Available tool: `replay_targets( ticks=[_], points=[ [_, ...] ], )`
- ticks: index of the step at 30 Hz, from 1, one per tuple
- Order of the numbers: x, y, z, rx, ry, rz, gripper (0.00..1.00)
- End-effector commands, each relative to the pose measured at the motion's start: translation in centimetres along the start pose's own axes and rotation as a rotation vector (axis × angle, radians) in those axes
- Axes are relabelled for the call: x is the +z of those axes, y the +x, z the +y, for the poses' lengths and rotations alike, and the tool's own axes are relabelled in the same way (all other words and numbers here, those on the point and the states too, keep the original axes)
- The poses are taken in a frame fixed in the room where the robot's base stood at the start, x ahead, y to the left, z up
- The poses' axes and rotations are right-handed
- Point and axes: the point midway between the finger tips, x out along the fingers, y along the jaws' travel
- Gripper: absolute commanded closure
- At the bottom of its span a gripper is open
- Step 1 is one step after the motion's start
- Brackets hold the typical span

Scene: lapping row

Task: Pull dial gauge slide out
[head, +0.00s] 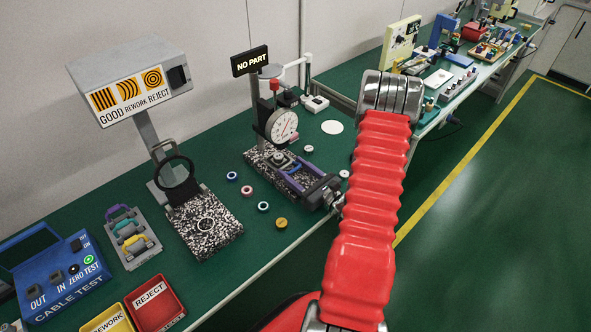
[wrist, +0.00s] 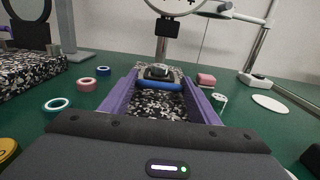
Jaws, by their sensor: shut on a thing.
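The dial gauge (head: 281,126) stands on its post over a speckled granite base (head: 256,158). Its lower part shows at the top of the wrist view (wrist: 176,5), and its sign (head: 250,61) reads NO PART. The slide sits low under the gauge and has a blue handle bar (wrist: 160,85). My gripper (head: 291,172) reaches in from the front right. In the wrist view its two purple fingers (wrist: 162,80) are on either side of the blue bar, shut on it. The exact finger contact is partly hidden in the head view.
A granite plate with a black ring stand (head: 212,228) is to the left. A white disc (head: 332,127) lies at the back right.

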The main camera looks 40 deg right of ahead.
Motion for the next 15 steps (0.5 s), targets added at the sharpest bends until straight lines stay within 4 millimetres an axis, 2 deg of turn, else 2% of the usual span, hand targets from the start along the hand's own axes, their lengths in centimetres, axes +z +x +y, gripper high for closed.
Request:
replay_targets(
  ticks=[7, 15],
  points=[
    [0.0, -0.8, -0.5, -0.010, -0.002, 0.001, 0.85],
    [-0.1, -4.3, -0.6, -0.015, -0.002, 0.003, 0.85]
  ],
)
